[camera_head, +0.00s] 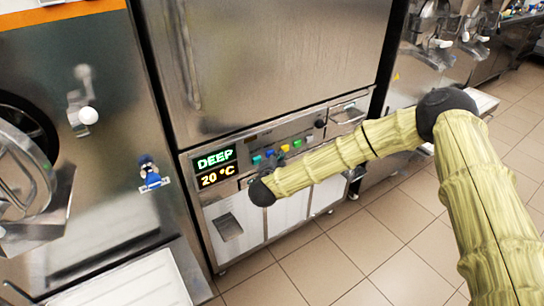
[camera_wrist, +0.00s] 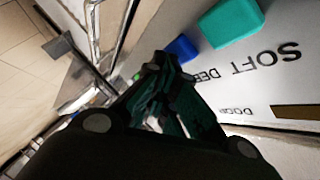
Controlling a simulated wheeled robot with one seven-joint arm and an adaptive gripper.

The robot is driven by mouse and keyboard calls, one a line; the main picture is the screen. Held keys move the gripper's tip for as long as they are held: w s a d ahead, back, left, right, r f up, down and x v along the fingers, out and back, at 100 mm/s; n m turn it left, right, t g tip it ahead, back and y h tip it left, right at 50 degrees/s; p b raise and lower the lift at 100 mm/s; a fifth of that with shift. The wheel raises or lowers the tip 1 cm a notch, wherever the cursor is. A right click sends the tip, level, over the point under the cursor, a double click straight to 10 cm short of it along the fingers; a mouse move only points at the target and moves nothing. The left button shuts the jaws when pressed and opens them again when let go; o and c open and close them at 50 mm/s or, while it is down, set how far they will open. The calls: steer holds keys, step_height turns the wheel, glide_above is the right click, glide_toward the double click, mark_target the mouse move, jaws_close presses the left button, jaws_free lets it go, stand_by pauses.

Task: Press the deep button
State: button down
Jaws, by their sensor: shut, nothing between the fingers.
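The control panel of the freezer holds a row of coloured buttons. In the wrist view a blue button (camera_wrist: 181,48) sits nearest the printed word DEEP, and a teal button (camera_wrist: 231,22) sits nearest the word SOFT. The blue button (camera_head: 270,153) is small in the head view, right of the teal one (camera_head: 257,159). My gripper (camera_wrist: 165,68) is shut and empty in the wrist view, its dark fingertips just beside the blue button; I cannot tell whether they touch it. In the head view my arm largely hides the gripper. The display (camera_head: 216,158) reads DEEP in green above 20 °C.
A tall steel door (camera_head: 270,60) is above the panel. A machine with a white-knobbed lever (camera_head: 88,115) stands at left. More steel machines (camera_head: 440,40) line the right. The tiled floor (camera_head: 330,265) in front is clear.

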steer(key=shift+s+d, duration=0.1)
steer(key=shift+s, duration=0.05)
steer(key=shift+s+d+p, duration=0.3)
steer(key=shift+s+d, duration=0.1)
steer(key=shift+s, duration=0.2)
steer(key=shift+s+d, duration=0.1)
steer(key=s+d, duration=0.1)
steer(key=s, duration=0.1)
steer(key=s+d+p, duration=0.1)
steer(key=s, duration=0.1)
steer(key=shift+d, duration=0.4)
steer(key=shift+w, duration=0.1)
stand_by(0.7)
